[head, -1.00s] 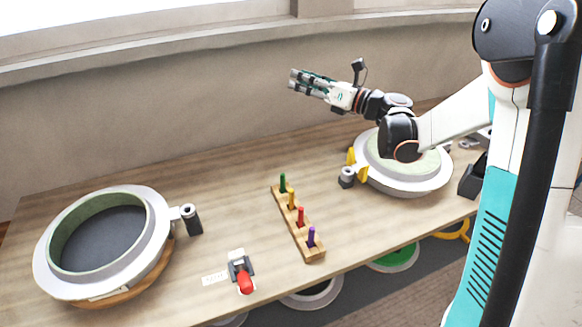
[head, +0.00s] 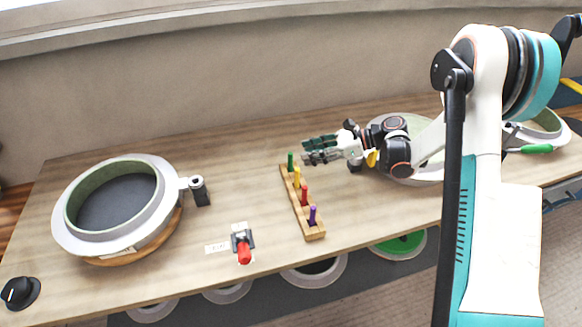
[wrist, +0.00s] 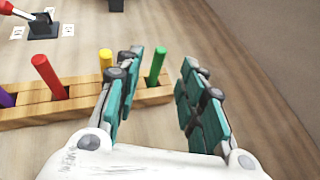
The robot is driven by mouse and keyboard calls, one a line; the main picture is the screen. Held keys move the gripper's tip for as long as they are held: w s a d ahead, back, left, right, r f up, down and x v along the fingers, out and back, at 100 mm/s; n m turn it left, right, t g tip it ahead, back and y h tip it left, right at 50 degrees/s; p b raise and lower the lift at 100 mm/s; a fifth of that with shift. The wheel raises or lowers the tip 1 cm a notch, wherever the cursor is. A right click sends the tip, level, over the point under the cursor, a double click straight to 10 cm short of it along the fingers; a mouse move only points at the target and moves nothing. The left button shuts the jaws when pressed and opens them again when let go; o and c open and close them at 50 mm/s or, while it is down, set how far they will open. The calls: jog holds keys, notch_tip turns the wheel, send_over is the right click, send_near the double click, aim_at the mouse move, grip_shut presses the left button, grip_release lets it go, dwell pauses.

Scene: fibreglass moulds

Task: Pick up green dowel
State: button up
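The green dowel (head: 291,161) stands upright at the far end of a wooden rack (head: 317,232). In the wrist view the green dowel (wrist: 155,66) leans in the picture and shows between my two fingers, nearer the left one. My gripper (head: 306,150) is open, its fingers pointing left toward the dowel. In the wrist view my gripper (wrist: 158,85) has a clear gap between its teal finger pads. The rack (wrist: 75,101) also holds a yellow dowel (head: 297,176), a red dowel (head: 304,195) and a purple dowel (head: 312,215). I cannot tell whether a finger touches the green dowel.
A round mould (head: 160,232) with a dark inside lies at the left. Another round mould (head: 419,175) is partly behind my arm. The table between the left mould and rack is mostly clear.

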aim_at(291, 156)
jog(key=b+x, duration=0.2)
jog(key=x, duration=0.5)
jog(key=shift+a, duration=0.15)
jog(key=shift+r, duration=0.1)
grip_shut()
